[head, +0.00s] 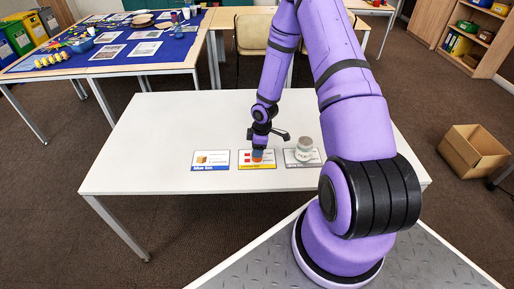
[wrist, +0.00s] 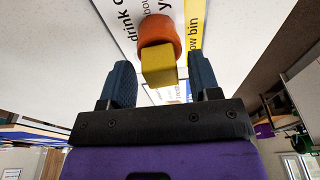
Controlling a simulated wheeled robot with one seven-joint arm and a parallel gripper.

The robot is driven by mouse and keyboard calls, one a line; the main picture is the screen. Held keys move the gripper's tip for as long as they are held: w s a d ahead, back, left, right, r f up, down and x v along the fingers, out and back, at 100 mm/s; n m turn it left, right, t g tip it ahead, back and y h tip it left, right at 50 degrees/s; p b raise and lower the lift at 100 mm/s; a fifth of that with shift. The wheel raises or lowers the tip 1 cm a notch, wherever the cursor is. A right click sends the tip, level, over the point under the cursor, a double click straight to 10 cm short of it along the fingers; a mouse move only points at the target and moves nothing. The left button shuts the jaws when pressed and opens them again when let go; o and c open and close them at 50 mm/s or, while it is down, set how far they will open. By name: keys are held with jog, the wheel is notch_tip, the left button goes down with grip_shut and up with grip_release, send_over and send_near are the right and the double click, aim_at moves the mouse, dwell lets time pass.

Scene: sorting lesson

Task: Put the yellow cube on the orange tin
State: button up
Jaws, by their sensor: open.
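The orange tin (head: 257,159) stands on the yellow-edged card in the head view, just below my gripper (head: 257,151). It also shows in the wrist view (wrist: 161,29). The yellow cube (wrist: 158,66) lies against the tin in the wrist view, nearer to me, and covers part of its end; it looks to be resting on the tin's top. My gripper's blue fingers (wrist: 160,62) are open on either side of the cube, with a gap on both sides. In the head view the cube is hidden by the gripper.
The yellow-edged card (head: 243,163) lies between the blue-edged card (head: 210,160) and a grey card (head: 290,159). A pale jar (head: 304,147) stands on the grey card. The white table (head: 170,125) is otherwise clear. A cardboard box (head: 474,150) sits on the floor at right.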

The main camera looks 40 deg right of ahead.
jog(key=s+a+r+m+h, duration=0.1)
jog(key=s+a+r+m, duration=0.15)
jog(key=r, duration=1.05)
jog(key=s+a+r+m+t+h, duration=0.1)
jog(key=s+r+h, duration=0.15)
jog(key=r, duration=1.05)
jog(key=s+a+r+m, duration=0.1)
jog(key=s+r+m, duration=0.15)
jog(key=r, duration=1.05)
jog(key=s+a+r+m+t, duration=0.1)
jog(key=s+a+r, duration=0.2)
jog(key=s, duration=0.3)
jog(key=s+a+r+m+t+y, duration=0.1)
jog(key=s+a+r+m, duration=0.1)
jog(key=s+r, duration=0.3)
jog(key=s+a+r+m+t+y, duration=0.1)
jog(key=s+a+r+m, duration=0.1)
jog(key=s, duration=0.6)
notch_tip(320, 180, up, 3)
jog(key=shift+a+f, duration=0.2)
jog(key=shift+a, duration=0.65)
